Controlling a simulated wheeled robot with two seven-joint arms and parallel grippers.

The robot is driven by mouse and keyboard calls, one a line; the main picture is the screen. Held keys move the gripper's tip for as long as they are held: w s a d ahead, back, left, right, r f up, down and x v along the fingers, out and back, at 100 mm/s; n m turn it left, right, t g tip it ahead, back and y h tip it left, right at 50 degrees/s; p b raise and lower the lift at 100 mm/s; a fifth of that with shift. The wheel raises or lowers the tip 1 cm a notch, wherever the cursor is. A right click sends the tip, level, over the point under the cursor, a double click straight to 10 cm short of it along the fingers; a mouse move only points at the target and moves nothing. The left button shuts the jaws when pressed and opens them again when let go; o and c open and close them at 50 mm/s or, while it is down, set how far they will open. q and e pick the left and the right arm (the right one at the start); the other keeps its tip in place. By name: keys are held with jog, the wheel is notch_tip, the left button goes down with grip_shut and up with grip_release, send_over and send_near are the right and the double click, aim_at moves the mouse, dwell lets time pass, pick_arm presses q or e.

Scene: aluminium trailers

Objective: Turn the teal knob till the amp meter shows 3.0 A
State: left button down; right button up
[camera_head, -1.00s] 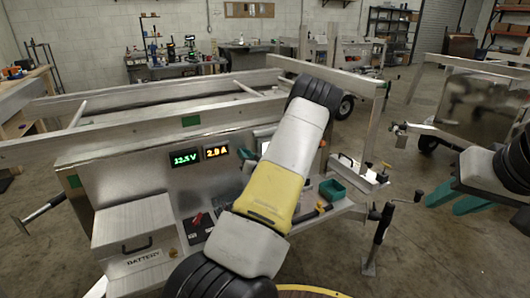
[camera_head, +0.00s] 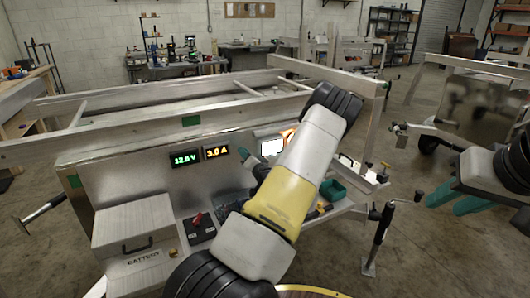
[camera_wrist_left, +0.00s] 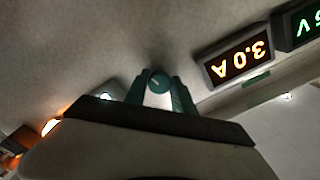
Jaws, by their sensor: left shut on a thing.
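The amp meter (camera_head: 217,152) on the trailer's front panel reads 3.0 A in orange. It also shows upside down in the left wrist view (camera_wrist_left: 240,58), with the same reading. The teal knob (camera_wrist_left: 159,83) is a small round knob with a light pointer line on the panel beside the meter. My left gripper (camera_wrist_left: 160,86) has its teal fingers on either side of the knob and is shut on it. In the head view, my left gripper (camera_head: 243,156) is partly hidden by my arm, and the knob is hard to make out. My right gripper (camera_head: 456,203) is open and empty at the right, away from the panel.
A green volt meter (camera_head: 185,158) reads 12.6 V left of the amp meter. Below are a red switch (camera_head: 198,219) and a metal battery box (camera_head: 135,239). A teal bin (camera_head: 332,190) stands on the trailer tongue.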

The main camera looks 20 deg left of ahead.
pick_arm(q)
jog(key=c, duration=1.1)
grip_release()
jog(key=shift+o, duration=0.2)
jog(key=shift+s+d, duration=0.1)
jog(key=v, duration=0.7)
jog(key=shift+s+d, duration=0.2)
jog(key=shift+s, duration=0.05)
